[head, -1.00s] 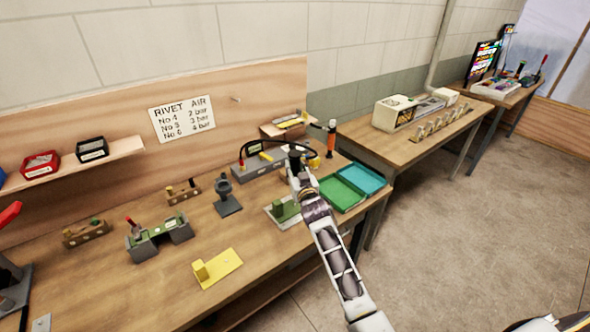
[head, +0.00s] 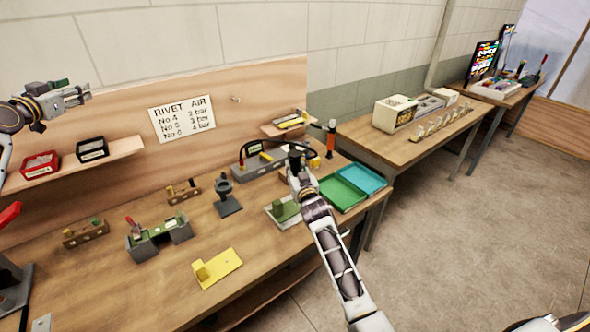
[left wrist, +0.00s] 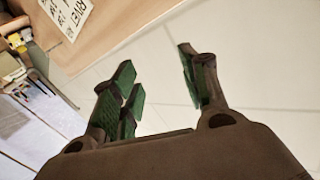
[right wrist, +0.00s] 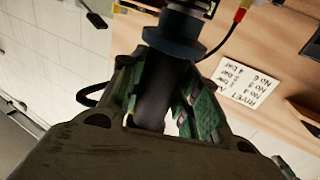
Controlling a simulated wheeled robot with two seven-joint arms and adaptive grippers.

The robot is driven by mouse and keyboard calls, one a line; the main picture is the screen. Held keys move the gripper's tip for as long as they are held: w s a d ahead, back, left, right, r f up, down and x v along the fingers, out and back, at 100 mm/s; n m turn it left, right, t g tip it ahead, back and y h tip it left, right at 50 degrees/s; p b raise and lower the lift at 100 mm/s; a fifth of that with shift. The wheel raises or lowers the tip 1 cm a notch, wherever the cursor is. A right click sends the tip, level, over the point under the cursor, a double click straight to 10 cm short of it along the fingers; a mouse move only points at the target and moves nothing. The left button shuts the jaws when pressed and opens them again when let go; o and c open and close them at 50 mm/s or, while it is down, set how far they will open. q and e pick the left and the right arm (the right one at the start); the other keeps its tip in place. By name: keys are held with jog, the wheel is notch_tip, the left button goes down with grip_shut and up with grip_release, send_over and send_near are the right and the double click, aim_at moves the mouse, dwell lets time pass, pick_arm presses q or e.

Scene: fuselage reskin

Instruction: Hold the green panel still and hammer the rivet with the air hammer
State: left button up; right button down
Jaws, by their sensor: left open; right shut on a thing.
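The green panel (head: 160,232) lies across a fixture with two grey blocks (head: 141,252) on the bench, a red-topped piece (head: 131,223) standing at its left. I cannot make out the rivet. My right gripper (head: 298,160) is over the back right of the bench, shut on the dark air hammer, which shows in the right wrist view as a dark cylinder (right wrist: 154,103) with a blue-grey collar (right wrist: 176,42). My left gripper (head: 80,96) is raised high at the left, before the wall, far from the panel. In the left wrist view its fingers (left wrist: 160,90) are apart and empty.
A black hose arches beside a grey box (head: 262,165). A grey stand (head: 227,198), a yellow bracket (head: 218,268), small wooden blocks (head: 86,232) and green (head: 342,192) and blue (head: 362,178) trays stand on the bench. A shelf (head: 85,160) with red and black bins is at left.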

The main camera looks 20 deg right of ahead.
pick_arm(q)
jog(key=s+d+f+m+g+h, duration=0.25)
jog(key=d+f, duration=0.45)
jog(key=d, duration=0.5)
jog(key=s+d+f+m+g+h, duration=0.3)
jog(key=d+f, duration=0.4)
jog(key=d, duration=0.6)
jog(key=s+d+f+m+g+h, duration=0.15)
jog(key=d+f+m+g, duration=0.45)
jog(key=d, duration=0.6)
jog(key=n+g, duration=0.2)
jog(key=n, duration=0.1)
send_near(274, 208)
jog(key=shift+w+d+f+t+y, duration=0.15)
jog(key=shift+d+f+y, duration=0.1)
jog(key=shift+d, duration=0.35)
jog(key=shift+s+d+f+t+y, duration=0.15)
jog(key=shift+d+f, duration=0.1)
jog(key=shift+d, duration=0.4)
jog(key=shift+w+d, duration=0.1)
jog(key=shift+w, duration=0.05)
jog(key=shift+x, duration=3.85)
jog(key=c, duration=0.8)
